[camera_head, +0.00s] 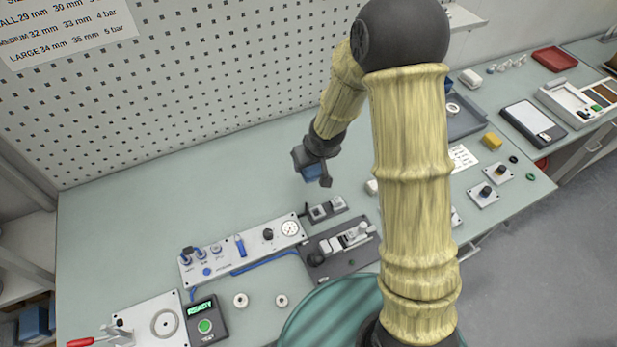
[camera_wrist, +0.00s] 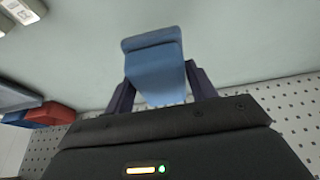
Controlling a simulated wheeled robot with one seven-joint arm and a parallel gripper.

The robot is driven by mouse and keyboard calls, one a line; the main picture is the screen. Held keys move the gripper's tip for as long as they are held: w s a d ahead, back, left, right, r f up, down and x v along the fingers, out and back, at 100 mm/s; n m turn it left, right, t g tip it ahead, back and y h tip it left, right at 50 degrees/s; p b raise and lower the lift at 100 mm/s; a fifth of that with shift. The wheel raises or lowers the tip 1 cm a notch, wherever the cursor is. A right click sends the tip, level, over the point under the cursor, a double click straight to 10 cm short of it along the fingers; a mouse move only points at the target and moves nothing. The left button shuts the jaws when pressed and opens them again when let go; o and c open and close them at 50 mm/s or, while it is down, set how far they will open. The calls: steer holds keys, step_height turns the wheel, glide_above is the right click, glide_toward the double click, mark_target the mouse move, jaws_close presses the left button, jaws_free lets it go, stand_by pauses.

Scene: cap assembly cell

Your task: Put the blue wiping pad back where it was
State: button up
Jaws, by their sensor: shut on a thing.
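The blue wiping pad (camera_wrist: 155,70) is held between the two fingers of my gripper (camera_wrist: 162,88) in the wrist view. In the head view the pad (camera_head: 312,172) shows as a small blue block at the end of my arm. My gripper (camera_head: 318,168) is shut on it and holds it above the back middle of the green-grey bench (camera_head: 225,165). The pad appears clear of the bench top. Part of the pad is hidden behind the gripper.
A panel with a gauge (camera_head: 243,250) and a dark fixture (camera_head: 340,250) stand in front. A perforated wall (camera_head: 200,80) rises behind. The bench's back left is clear.

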steer(key=shift+w, duration=0.2)
steer(key=shift+s, duration=0.1)
steer(key=shift+r, duration=0.1)
steer(key=shift+f, duration=2.95)
steer(key=shift+f, duration=2.1)
